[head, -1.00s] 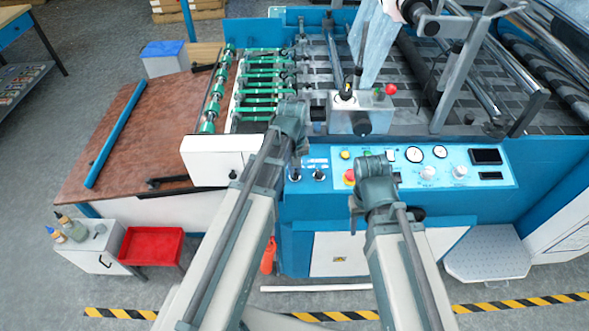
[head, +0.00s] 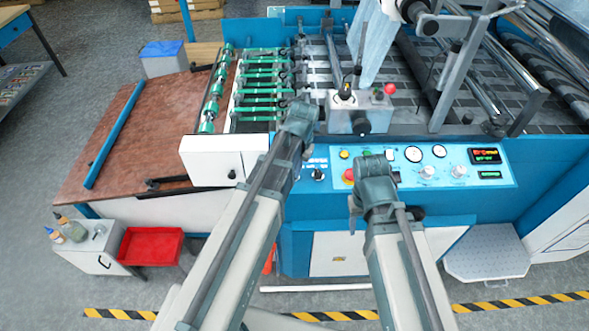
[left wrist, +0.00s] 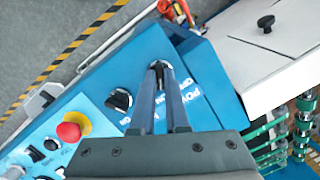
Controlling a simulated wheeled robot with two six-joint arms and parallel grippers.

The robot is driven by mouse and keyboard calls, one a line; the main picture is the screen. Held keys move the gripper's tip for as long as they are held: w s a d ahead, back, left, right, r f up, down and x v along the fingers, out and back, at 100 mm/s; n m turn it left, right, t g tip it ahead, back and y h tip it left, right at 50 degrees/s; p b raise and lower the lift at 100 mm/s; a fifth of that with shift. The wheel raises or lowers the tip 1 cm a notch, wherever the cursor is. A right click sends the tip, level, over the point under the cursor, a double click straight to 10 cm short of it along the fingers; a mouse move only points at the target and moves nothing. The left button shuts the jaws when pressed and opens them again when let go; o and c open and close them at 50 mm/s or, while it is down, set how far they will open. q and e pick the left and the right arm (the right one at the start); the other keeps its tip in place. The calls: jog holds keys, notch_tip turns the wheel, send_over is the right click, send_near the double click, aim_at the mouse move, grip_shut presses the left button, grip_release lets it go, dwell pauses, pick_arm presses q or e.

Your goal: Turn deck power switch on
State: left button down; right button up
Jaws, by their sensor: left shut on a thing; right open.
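The deck power switch (left wrist: 160,65) is a dark knob on the blue control panel (left wrist: 208,100), with white "POW…" and "OFF"/"ON" lettering beside it, partly covered by my fingers. My left gripper (left wrist: 160,72) is shut on this knob in the left wrist view. In the head view my left arm hides the knob. The exact angle of its pointer is hard to tell. A red display (head: 485,155) and a green display (head: 490,175) are lit at the panel's right. My right gripper (head: 374,164) is open and empty in front of the panel's middle.
A second black knob (left wrist: 119,100) sits beside the switch, and a red emergency button (left wrist: 73,127) lies farther along the panel. A white box (head: 210,160) with a black knob stands left of the panel. A red tray (head: 150,246) is at lower left.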

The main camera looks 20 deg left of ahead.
aim_at(299, 181)
pick_arm(q)
jog(key=shift+s+f, duration=0.1)
jog(key=shift+s, duration=0.05)
dwell(0.3)
jog(key=c, duration=0.9)
grip_release()
jog(key=shift+d, duration=0.1)
jog(key=shift+w, duration=0.2)
jog(key=r+p, duration=0.9)
jog(key=d+r+p, duration=0.1)
jog(key=r+p, duration=0.3)
jog(key=p, duration=0.1)
jog(key=shift+s+d+r, duration=0.1)
jog(key=shift+s+r, duration=0.1)
jog(key=shift+r, duration=0.2)
